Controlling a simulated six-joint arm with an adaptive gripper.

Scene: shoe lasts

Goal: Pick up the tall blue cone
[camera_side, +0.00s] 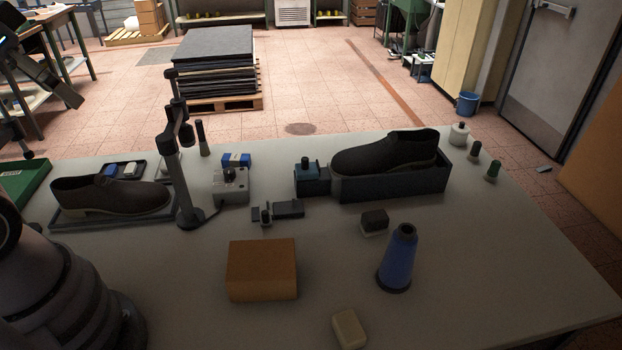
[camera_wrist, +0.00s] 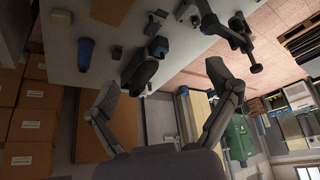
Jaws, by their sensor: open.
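The tall blue cone (camera_side: 398,260) stands upright on the table in the side view, at the right front, with a dark top and a dark base. It also shows in the wrist view (camera_wrist: 85,54), at the upper left. My gripper (camera_wrist: 158,78) is open and empty in the wrist view, its two fingers spread wide. The cone lies beyond the left finger, apart from it.
A tan box (camera_side: 262,270) stands left of the cone. A cream block (camera_side: 349,329) lies in front and a dark block (camera_side: 374,222) behind. A dark shoe (camera_side: 385,153) rests in a grey tray (camera_side: 400,188) farther back. The table right of the cone is clear.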

